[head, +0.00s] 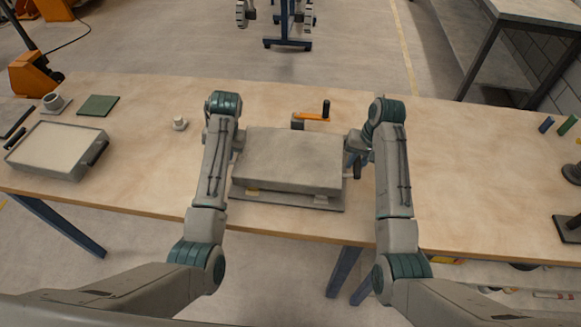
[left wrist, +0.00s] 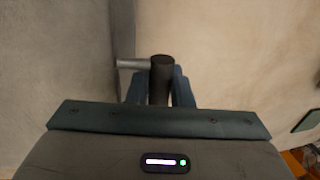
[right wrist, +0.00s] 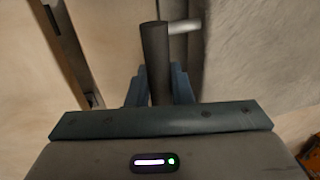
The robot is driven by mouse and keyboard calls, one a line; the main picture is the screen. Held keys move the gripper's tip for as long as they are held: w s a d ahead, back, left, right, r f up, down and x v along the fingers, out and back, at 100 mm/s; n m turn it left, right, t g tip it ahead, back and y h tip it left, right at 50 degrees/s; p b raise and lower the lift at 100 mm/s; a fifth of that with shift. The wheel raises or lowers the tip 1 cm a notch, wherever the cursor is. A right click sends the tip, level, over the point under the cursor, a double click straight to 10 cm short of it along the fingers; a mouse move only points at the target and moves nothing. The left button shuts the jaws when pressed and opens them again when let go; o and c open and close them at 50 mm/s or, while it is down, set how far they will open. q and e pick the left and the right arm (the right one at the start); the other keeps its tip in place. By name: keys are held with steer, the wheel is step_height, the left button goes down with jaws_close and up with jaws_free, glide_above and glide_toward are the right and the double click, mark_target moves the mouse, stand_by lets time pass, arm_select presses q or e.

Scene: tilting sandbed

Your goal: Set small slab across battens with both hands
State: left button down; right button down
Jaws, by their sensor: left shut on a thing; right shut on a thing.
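The small grey slab (head: 292,158) lies roughly level over a flat grey base (head: 290,203). I cannot tell whether slab and battens touch. My left gripper (head: 238,142) is shut on a dark handle (left wrist: 161,75), joined by a short rod to the slab's left side. My right gripper (head: 355,152) is shut on the matching dark handle (right wrist: 155,50) at its right side. The arms partly hide both handles in the head view.
An orange crank (head: 312,117) with a black knob stands just behind the slab. A small pale knob-like piece (head: 179,123) is left of my left arm.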

arm_select(q)
steer(key=shift+w+f+b, duration=0.1)
steer(key=shift+f+b, duration=0.25)
steer(key=shift+f, duration=0.05)
arm_select(e)
steer(key=shift+f, duration=0.45)
arm_select(q)
steer(key=c, duration=1.6)
jaws_free()
steer(key=shift+f, duration=0.1)
steer(key=shift+c, duration=0.2)
arm_select(e)
steer(key=c, duration=1.6)
jaws_free()
steer(key=shift+f, duration=0.1)
steer(key=shift+c, duration=0.2)
arm_select(q)
steer(key=o, duration=0.3)
arm_select(e)
steer(key=o, duration=0.3)
arm_select(q)
steer(key=shift+o, duration=0.2)
steer(key=shift+s, duration=0.25)
arm_select(e)
steer(key=shift+o, duration=0.2)
steer(key=shift+s+r, duration=0.15)
steer(key=shift+r, duration=0.05)
